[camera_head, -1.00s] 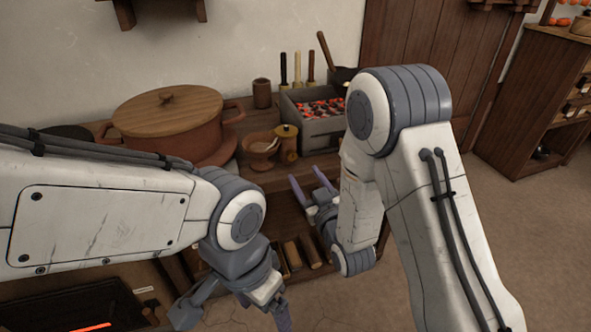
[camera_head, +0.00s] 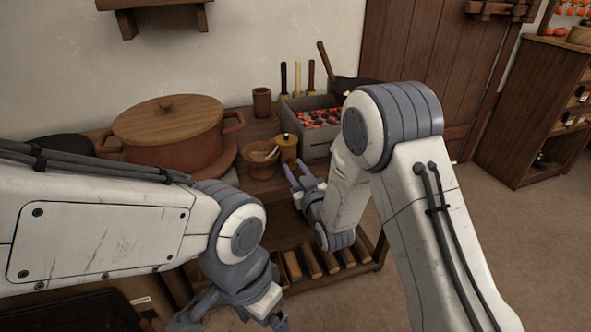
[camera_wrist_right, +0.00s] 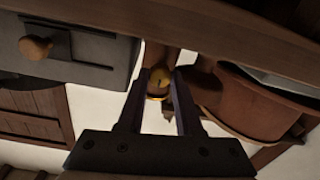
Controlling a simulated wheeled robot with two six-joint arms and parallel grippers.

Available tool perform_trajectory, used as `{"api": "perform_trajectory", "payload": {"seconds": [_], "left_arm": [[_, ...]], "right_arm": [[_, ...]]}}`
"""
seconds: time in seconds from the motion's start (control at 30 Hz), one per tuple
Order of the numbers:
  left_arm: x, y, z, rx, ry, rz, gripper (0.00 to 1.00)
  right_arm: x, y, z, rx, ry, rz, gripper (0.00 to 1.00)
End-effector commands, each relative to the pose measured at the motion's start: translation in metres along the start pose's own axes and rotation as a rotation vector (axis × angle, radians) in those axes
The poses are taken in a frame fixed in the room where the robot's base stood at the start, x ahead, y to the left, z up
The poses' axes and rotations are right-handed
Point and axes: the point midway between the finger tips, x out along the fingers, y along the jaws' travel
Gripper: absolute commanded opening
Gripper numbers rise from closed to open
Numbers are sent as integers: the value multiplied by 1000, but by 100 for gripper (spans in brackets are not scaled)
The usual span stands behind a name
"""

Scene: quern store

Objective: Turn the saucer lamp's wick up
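A small terracotta bowl-shaped vessel (camera_head: 261,157), with a pale stick-like piece across its top, stands near the table's front edge and looks like the saucer lamp. Right beside it is a small wooden pot with a yellow knobbed top (camera_head: 286,142); I cannot tell whether it belongs to the lamp. My right gripper (camera_head: 297,169) is open and empty, pointing at this pair from just in front. In the right wrist view the yellow-topped pot (camera_wrist_right: 160,82) shows beyond and between the open fingers, apparently untouched. My left gripper (camera_head: 238,314) hangs low, fingers apart, partly cut off.
A big lidded terracotta pot (camera_head: 167,138) stands left of the bowl. A grey brazier with glowing coals (camera_head: 318,117) stands behind right. A wooden cup (camera_head: 262,102) is at the back. Wooden blocks (camera_head: 310,262) lie on the lower shelf.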

Motion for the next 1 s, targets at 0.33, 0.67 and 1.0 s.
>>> {"api": "perform_trajectory", "payload": {"seconds": [0.33,0.67,1.0], "left_arm": [[2,0,0,0,0,0,88],[9,-1,0,0,0,0,88],[18,-1,1,0,0,0,88]], "right_arm": [[0,0,0,-32,-1,0,0],[0,0,1,-234,-8,-1,0],[0,0,0,-555,-18,-2,0]]}}
